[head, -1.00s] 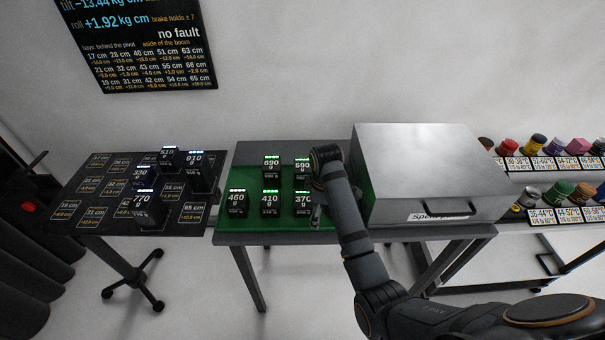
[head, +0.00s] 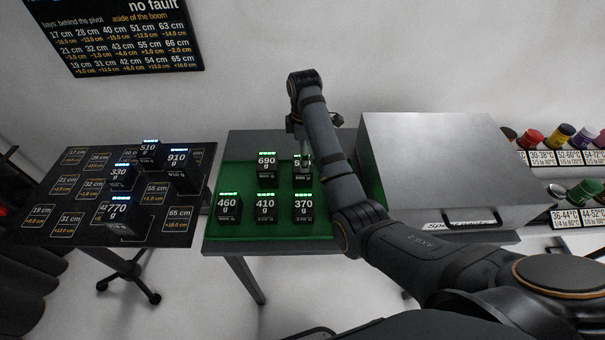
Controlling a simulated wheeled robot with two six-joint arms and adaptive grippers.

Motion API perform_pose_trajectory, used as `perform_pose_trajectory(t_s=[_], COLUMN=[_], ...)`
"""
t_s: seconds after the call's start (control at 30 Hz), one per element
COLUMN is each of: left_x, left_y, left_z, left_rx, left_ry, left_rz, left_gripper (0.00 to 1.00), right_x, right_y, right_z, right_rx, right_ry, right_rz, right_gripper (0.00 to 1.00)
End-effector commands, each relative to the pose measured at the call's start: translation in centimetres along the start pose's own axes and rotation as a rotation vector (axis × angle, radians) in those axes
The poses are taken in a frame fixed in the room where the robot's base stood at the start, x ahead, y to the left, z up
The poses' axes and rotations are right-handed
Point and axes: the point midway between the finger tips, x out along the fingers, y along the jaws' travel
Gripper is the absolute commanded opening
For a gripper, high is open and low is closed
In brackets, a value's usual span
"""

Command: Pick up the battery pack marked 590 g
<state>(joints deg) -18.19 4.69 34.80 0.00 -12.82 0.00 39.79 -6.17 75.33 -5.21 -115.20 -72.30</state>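The battery pack marked 590 g (head: 298,168) stands upright on the green mat (head: 238,180), in the back row at the right. Only its left part shows, with the "5" of its label; my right gripper and forearm cover the rest. My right gripper (head: 305,158) points down at this pack, over or in front of its top. Its fingers are small and partly hidden, so I cannot tell whether they are open, shut or touching the pack. My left gripper is not in view.
The 690 g pack (head: 266,164) stands just left of it. The 460 g (head: 228,206), 410 g (head: 265,207) and 370 g (head: 303,207) packs form the front row. A grey metal box (head: 432,165) stands right. Several packs stand on the dark board (head: 75,200) at left.

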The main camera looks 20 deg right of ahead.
Motion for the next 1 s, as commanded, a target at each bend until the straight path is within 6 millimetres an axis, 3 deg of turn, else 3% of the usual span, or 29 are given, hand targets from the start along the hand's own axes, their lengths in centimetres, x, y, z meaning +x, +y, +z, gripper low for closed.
perform_pose_trajectory(t_s=[0.03,0.2,0.33,0.43,0.63,0.87,1.0], left_x=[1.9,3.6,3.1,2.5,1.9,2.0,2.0], left_y=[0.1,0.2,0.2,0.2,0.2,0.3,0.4], left_z=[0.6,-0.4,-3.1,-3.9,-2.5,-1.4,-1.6], left_rx=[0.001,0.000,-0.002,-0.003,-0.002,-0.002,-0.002], left_ry=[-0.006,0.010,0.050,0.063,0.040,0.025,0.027], left_rz=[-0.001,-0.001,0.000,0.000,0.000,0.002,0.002], left_gripper=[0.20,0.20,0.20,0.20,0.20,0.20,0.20], right_x=[2.0,3.7,3.6,5.0,8.0,8.5,8.5], right_y=[0.0,0.0,-0.1,-0.4,-0.5,-0.5,-0.5], right_z=[0.0,0.0,-0.1,-0.2,-0.4,-0.4,-0.4], right_rx=[0.000,0.001,0.001,0.001,0.002,0.003,0.003], right_ry=[0.000,0.000,0.000,-0.001,-0.001,0.000,0.000], right_rz=[0.000,0.001,0.000,-0.004,-0.001,0.000,0.000], right_gripper=[0.94,0.94,0.94,0.94,0.94,0.94,0.79])
